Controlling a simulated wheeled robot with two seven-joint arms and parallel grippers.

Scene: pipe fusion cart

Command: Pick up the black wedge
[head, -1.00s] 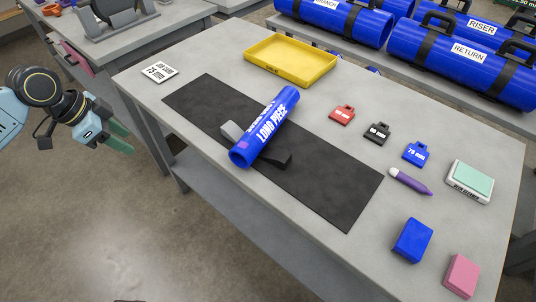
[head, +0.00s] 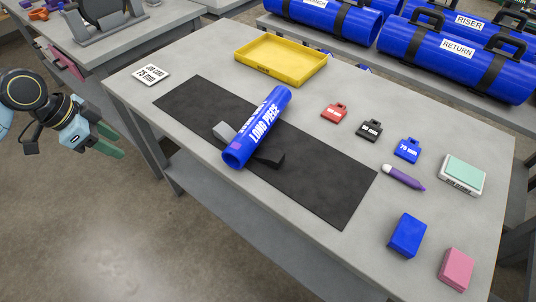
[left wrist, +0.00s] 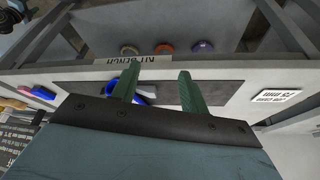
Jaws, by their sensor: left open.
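The black wedge (head: 268,160) lies on the black mat (head: 320,190), against the lower right side of the blue pipe labelled LONG PIECE (head: 258,128). The pipe covers part of it. A grey wedge (head: 221,131) sits on the pipe's opposite side. My left gripper (head: 118,147) is open and empty, off the left edge of the table, well apart from the wedge. In the left wrist view its two green fingers (left wrist: 158,72) stand apart, with a bit of the blue pipe (left wrist: 138,96) behind them; I cannot make out the black wedge there. My right gripper is out of view.
A yellow tray (head: 281,62) stands at the back of the table. Red (head: 334,112), black (head: 369,129) and blue (head: 407,150) tags, a purple marker (head: 403,178), a pad box (head: 461,174), and blue (head: 407,235) and pink (head: 455,268) blocks lie right of the mat.

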